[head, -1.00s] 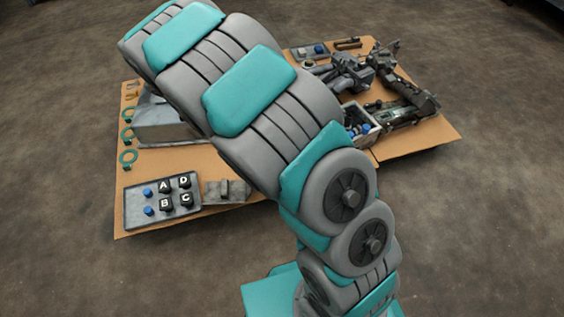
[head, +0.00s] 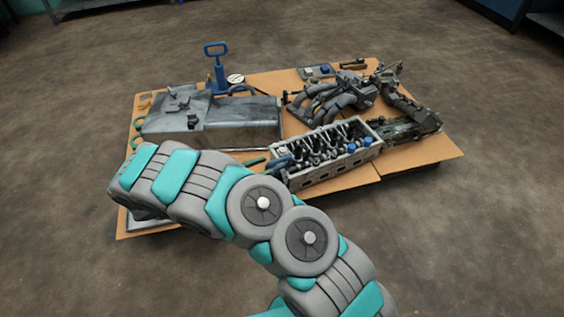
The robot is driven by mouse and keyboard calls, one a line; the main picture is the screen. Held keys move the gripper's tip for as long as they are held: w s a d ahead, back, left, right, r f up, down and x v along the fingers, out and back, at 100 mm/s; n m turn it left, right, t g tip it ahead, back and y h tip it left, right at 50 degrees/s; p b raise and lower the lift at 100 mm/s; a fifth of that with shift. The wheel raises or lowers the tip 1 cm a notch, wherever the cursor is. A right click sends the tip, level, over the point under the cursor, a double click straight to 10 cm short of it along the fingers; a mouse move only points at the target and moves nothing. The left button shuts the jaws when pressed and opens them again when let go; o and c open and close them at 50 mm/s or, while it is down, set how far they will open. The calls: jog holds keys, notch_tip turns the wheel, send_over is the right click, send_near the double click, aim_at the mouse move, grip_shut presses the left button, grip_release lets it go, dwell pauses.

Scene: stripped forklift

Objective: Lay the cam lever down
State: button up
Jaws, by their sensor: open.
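I cannot tell for certain which part is the cam lever. In the head view, a long grey open-topped block (head: 335,178) holds a row of dark upright parts and several blue caps (head: 351,148). A dark blue-grey curved piece (head: 281,162) lies at its left end. A blue upright piece with a loop handle (head: 216,68) stands at the back of the board. My arm reaches across the front left of the board. My gripper is not visible; the arm's far end bends down at the left.
A large grey metal cover (head: 240,125) lies at the back left of the brown board (head: 405,158). Dark curved pipes (head: 335,100) and a long mechanical part (head: 410,115) fill the right. A tray edge (head: 140,222) shows under my arm. The surrounding floor is clear.

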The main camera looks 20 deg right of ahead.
aim_at(274, 163)
jog(key=d, duration=0.3)
jog(key=w+d, duration=0.1)
jog(key=d, duration=0.3)
jog(key=shift+w, duration=0.15)
grip_shut()
dwell(1.2)
